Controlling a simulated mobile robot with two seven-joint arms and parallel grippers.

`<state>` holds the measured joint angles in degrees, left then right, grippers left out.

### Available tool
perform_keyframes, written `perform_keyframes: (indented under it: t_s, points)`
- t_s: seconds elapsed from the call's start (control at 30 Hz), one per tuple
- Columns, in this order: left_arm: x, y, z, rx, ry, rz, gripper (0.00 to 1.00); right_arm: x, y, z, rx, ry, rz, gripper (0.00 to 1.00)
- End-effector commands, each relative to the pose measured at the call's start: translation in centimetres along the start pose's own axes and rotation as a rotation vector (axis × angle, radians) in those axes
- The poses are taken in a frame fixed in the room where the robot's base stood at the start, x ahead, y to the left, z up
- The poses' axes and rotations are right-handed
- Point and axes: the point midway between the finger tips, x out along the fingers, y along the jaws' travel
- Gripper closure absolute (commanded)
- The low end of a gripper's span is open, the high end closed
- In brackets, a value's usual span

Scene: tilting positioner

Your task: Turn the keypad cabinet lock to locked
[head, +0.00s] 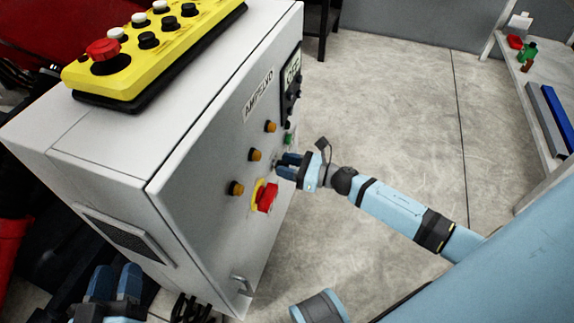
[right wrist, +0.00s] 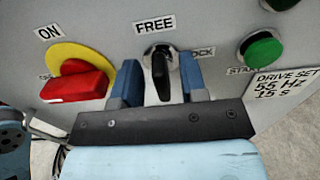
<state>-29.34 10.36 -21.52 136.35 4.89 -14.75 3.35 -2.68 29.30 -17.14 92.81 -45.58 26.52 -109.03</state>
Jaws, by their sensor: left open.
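The lock is a black knob (right wrist: 161,78) on the grey cabinet (head: 225,130), in the right wrist view. Its grip stands upright in the picture, under the FREE label (right wrist: 155,26); the LOCK label (right wrist: 203,52) is to its right, partly covered. My right gripper (head: 283,166) is at the cabinet front; in the right wrist view its blue fingers stand either side of the knob with gaps, so it is open. In the head view the gripper hides the knob. My left gripper (head: 116,283) is open and empty at the lower left, apart from the cabinet.
A red switch on a yellow plate (right wrist: 80,80) sits left of the knob, and a green button (right wrist: 263,50) right of it. Orange buttons (head: 255,155) and a handle (head: 242,286) are on the panel. A yellow button box (head: 150,50) lies on top.

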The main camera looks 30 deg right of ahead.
Motion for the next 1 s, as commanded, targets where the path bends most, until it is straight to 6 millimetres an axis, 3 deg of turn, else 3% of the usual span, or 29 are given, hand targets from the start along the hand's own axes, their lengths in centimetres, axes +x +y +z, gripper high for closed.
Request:
perform_keyframes:
  t_s: [0.23,0.4,0.77,1.0]
  points:
    - [0.06,0.05,-0.10,0.000,0.003,0.002,0.57,0.04,0.00,0.00,0.000,0.000,0.000,0.63]
    - [0.10,0.04,-0.13,0.002,0.004,0.003,0.57,0.03,0.00,0.00,0.000,0.000,0.000,1.00]
    - [0.13,0.00,-0.04,0.007,-0.004,0.003,0.57,0.02,-0.05,0.05,0.033,0.000,0.000,1.00]
    - [0.03,-0.37,0.70,0.014,-0.048,-0.011,0.57,0.02,-0.20,0.12,0.162,0.000,0.000,1.00]
